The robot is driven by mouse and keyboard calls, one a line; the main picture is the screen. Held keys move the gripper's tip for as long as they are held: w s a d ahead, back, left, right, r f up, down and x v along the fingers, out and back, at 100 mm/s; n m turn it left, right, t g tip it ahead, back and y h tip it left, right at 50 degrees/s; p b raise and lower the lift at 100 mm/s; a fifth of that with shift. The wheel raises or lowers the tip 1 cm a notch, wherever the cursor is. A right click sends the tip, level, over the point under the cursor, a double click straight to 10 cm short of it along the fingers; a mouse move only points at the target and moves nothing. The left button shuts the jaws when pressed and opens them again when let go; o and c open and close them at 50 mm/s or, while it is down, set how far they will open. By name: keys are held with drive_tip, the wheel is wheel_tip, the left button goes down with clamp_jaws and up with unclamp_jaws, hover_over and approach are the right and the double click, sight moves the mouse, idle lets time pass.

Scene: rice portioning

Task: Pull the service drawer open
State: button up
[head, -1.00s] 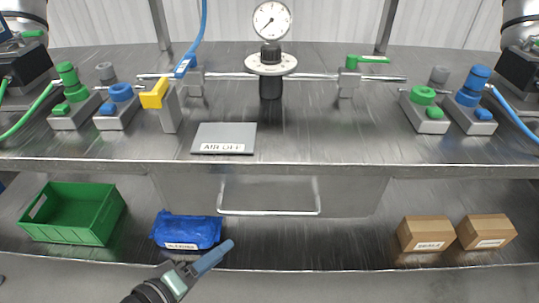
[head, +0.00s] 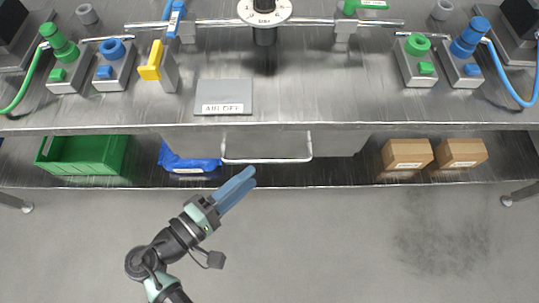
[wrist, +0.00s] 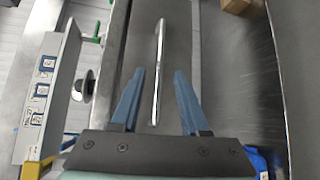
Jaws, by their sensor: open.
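The service drawer (head: 340,142) is under the steel bench top, with a pale bar handle (head: 266,160) along its front. The drawer looks shut. In the wrist view the handle (wrist: 157,75) runs lengthwise between the two blue fingers of my gripper (wrist: 157,92), which are apart. I see no finger touching the handle, and I cannot tell how deep it lies between them.
On the lower shelf stand a green crate (head: 62,168), a blue packet (head: 183,163) and two cardboard boxes (head: 408,154). Valves, a gauge and an "AIR OFF" plate (head: 222,90) are on the bench top. The floor in front is clear.

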sight(269, 160)
drive_tip(key=x, duration=0.7)
drive_tip(key=shift+w+d, duration=0.15)
drive_tip(key=shift+w, duration=0.1)
clamp_jaws()
idle(1.1)
